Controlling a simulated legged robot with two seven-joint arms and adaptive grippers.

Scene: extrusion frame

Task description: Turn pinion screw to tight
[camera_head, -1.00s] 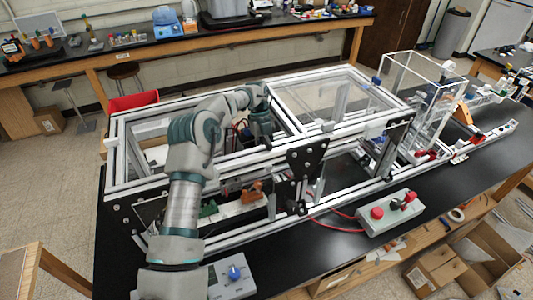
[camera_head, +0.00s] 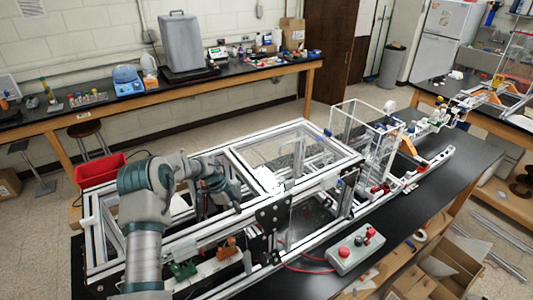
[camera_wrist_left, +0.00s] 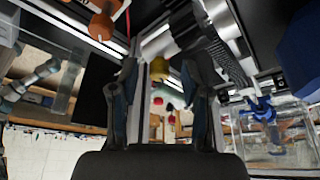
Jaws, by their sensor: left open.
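My left arm comes in from the lower left in the head view and bends over the aluminium extrusion frame (camera_head: 160,239). Its gripper end points down inside the frame's left bay; the fingertips are hidden there. In the left wrist view my left gripper (camera_wrist_left: 163,75) is open, with two dark fingers apart and nothing seen held between them. A yellow part (camera_wrist_left: 160,69) shows beyond the gap, and a ribbed metal cylinder (camera_wrist_left: 226,38) lies to the right of the fingers. I cannot tell which part is the pinion screw. My right gripper is not in view.
A grey box with red knobs (camera_head: 350,258) stands on the black bench before the frame. Orange (camera_head: 228,251) and green (camera_head: 184,271) parts sit low at the frame's front. In the left wrist view a blue knob (camera_wrist_left: 262,108) sits by a clear container. Frame bars surround the gripper closely.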

